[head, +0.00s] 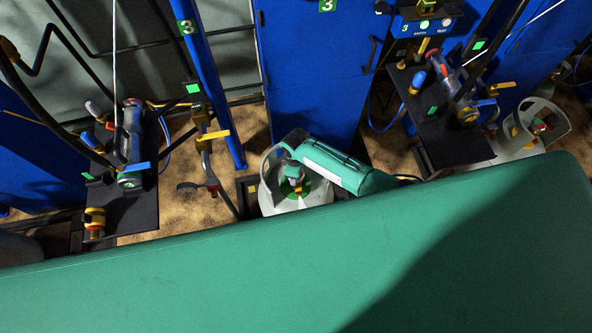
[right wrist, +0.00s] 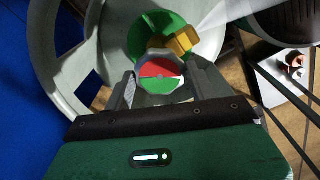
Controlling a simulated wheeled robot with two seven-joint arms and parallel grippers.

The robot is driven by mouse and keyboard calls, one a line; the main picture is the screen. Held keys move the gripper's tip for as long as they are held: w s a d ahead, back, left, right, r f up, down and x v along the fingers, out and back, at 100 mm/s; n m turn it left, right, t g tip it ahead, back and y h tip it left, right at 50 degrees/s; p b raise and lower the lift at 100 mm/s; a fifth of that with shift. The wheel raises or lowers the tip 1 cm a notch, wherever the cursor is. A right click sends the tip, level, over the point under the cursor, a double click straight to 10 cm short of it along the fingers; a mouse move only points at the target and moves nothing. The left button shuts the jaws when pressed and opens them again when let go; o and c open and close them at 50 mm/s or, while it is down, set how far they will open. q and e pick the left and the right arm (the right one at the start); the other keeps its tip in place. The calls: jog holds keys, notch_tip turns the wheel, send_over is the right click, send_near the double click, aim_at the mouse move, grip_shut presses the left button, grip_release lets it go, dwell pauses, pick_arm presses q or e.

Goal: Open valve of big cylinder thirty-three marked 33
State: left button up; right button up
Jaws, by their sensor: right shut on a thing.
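A pale grey cylinder (head: 310,196) with a raised collar stands on the floor at the middle of the head view, partly hidden by my body and right arm. No number 33 can be read on it. In the right wrist view its collar (right wrist: 45,40) surrounds a green valve part (right wrist: 145,38) with a yellow fitting (right wrist: 182,41). The round valve knob (right wrist: 159,76), red, green and white, sits between the fingers of my right gripper (right wrist: 163,86), which is shut on it. My left gripper is in neither view.
Blue posts and cabinets (head: 305,75) stand behind the cylinder, some marked 3. Black shelves with hoses, valves and scale tools stand at the left (head: 126,205) and right (head: 453,138). Another grey cylinder (head: 515,135) is at the far right. Brown floor shows between them.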

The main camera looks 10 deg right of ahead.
dwell(0.4)
jog(key=o, duration=1)
notch_tip(320, 180, up, 14)
jog(key=shift+f, duration=0.1)
dwell(0.5)
